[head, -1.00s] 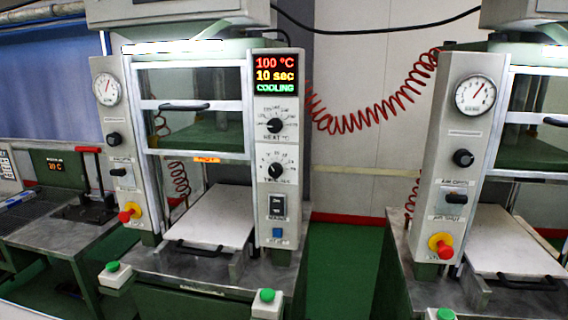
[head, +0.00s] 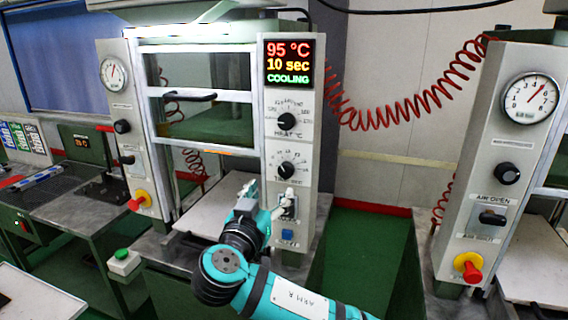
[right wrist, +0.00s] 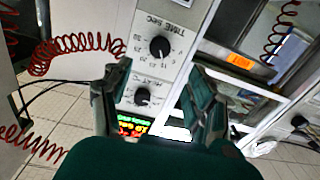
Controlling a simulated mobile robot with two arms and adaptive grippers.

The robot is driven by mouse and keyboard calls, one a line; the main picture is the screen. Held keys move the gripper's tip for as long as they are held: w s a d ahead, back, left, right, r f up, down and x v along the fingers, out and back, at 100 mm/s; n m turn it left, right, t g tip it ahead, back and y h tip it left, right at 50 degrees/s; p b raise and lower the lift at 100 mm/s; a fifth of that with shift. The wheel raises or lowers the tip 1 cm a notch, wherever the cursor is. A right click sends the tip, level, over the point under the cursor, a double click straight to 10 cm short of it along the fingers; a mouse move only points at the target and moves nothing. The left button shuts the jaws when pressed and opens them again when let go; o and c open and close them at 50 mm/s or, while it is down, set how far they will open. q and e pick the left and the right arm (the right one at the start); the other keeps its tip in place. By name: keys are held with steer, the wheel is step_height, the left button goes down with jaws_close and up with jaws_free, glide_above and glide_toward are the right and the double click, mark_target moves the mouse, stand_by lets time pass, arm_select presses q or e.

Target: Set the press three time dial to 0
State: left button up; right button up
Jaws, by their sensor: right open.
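The press control panel (head: 291,120) has a black time dial (head: 286,170) on a white scale, below the heat dial (head: 286,121). The display (head: 289,63) above reads 95 °C, 10 sec, COOLING. My right gripper (head: 270,192) is in front of the panel, just below the time dial in the head view. In the right wrist view the time dial (right wrist: 159,47) shows upside down beyond the open fingers of my right gripper (right wrist: 157,72), with nothing between them. I cannot read the dial's exact setting. My left gripper is not in view.
A switch (head: 289,207) and a blue button (head: 288,235) sit below the time dial, partly behind my right gripper. A second press (head: 490,160) with a gauge stands at the right. A red coiled hose (head: 405,105) hangs between the presses. Green floor (head: 365,250) is clear between them.

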mark_target(285, 172)
steer(key=p+x, duration=0.3)
steer(key=x, duration=0.6)
steer(key=shift+w+d+p, duration=0.15)
steer(key=shift+w+p, duration=0.15)
steer(key=shift+w, duration=0.1)
steer(key=shift+w+d+f, duration=0.15)
steer(key=shift+w+d, duration=0.05)
steer(key=shift+w, duration=0.35)
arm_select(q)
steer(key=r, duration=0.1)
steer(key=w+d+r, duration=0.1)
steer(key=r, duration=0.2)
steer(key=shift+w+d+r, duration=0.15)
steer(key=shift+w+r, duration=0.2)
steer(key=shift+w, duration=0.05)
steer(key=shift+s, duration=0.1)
